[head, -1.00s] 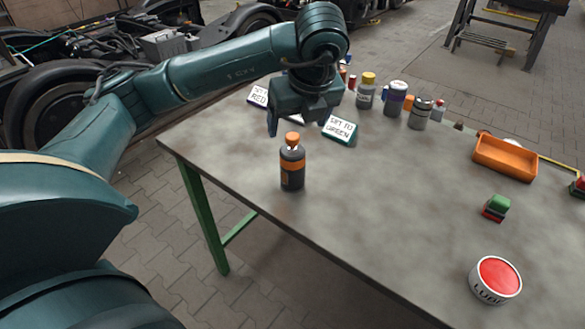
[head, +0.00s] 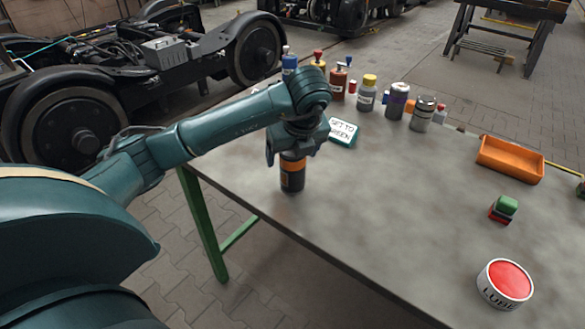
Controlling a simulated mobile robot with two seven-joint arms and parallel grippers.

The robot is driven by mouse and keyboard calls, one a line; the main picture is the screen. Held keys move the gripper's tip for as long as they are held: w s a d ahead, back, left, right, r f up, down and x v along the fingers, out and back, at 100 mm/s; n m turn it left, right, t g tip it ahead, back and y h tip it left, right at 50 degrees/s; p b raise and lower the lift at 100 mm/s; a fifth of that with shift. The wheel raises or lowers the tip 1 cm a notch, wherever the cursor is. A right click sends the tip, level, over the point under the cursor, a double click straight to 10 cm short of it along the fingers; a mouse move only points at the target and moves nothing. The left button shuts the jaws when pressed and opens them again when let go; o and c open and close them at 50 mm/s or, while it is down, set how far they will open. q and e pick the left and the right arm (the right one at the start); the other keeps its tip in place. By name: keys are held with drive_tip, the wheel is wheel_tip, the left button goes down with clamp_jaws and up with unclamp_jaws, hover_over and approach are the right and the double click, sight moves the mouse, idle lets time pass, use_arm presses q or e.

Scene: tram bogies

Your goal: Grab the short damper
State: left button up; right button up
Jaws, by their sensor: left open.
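A short dark cylinder with an orange band (head: 292,176), the likeliest short damper, stands upright on the grey table (head: 390,200) near its left front edge. My left gripper (head: 294,152) is directly over it, pointing down and open. Its fingers are at the cylinder's upper part, and its orange top is hidden by the gripper. I cannot tell whether the fingers touch it. My right gripper is not in view.
Several bottles stand along the back edge, among them a yellow-capped one (head: 367,94). A teal-edged sign (head: 342,132) lies behind the gripper. An orange tray (head: 510,160), a green-and-red block (head: 504,208) and a red-topped tin (head: 505,283) are at right. The table's middle is clear.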

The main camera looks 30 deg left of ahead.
use_arm(q)
drive_tip(key=shift+c, duration=0.3)
drive_tip(key=c, duration=1)
drive_tip(key=shift+c, duration=0.3)
drive_tip(key=shift+r, duration=0.15)
